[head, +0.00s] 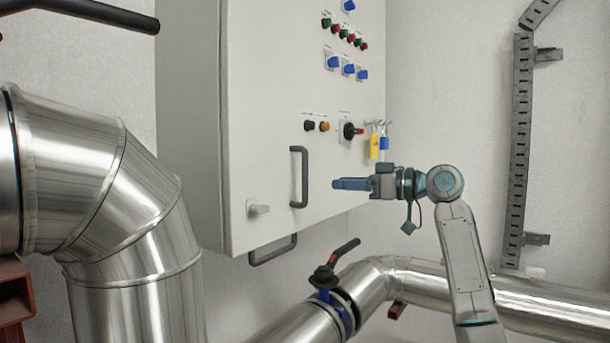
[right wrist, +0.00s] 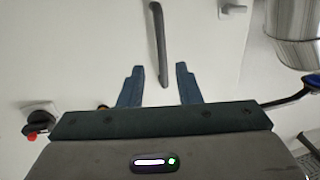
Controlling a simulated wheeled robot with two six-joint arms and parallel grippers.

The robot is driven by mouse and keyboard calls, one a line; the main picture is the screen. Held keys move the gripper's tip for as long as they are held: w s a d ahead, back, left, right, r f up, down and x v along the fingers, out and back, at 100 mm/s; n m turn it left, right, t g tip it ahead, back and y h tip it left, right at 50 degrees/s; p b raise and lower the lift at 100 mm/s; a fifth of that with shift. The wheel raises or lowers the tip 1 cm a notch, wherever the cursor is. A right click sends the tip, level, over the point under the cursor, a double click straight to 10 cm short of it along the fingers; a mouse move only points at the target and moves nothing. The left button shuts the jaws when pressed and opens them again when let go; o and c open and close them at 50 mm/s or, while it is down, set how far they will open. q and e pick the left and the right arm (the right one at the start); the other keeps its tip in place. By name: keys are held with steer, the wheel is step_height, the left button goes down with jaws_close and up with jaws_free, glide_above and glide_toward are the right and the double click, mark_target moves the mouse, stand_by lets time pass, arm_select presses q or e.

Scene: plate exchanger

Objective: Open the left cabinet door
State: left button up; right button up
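A pale grey cabinet door (head: 260,120) hangs on the wall in the head view and appears closed. Its dark upright bar handle (head: 298,177) is near the lower part, with a small metal latch (head: 258,208) to the lower left. My right gripper (head: 335,184) points left at the handle from its right side, a short gap away. In the right wrist view the right gripper (right wrist: 160,68) is open and empty. There the handle (right wrist: 159,40) lies just beyond the fingertips, roughly between them. My left gripper is not in view.
Large steel pipes (head: 100,190) fill the left side. Another pipe with a dark-handled valve (head: 325,278) runs below the cabinet. A rotary switch (head: 348,130) and yellow and blue padlocks (head: 375,145) sit above my gripper. A dark bar (head: 90,12) crosses the top left.

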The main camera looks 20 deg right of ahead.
mark_target(307, 170)
steer(key=shift+y, duration=0.3)
steer(key=w+a+r+p, duration=0.1)
steer(key=w+a, duration=0.1)
steer(key=w+a+p, duration=0.1)
steer(key=a, duration=0.1)
steer(key=w+a+r+p, duration=0.1)
steer(key=w+a+p, duration=0.1)
steer(key=a, duration=0.1)
steer(key=shift+w+r, duration=0.3)
steer(key=shift+w, duration=0.05)
steer(key=shift+w+a+f, duration=0.1)
steer(key=shift+w+a, duration=0.25)
steer(key=shift+w, duration=0.1)
jaws_close()
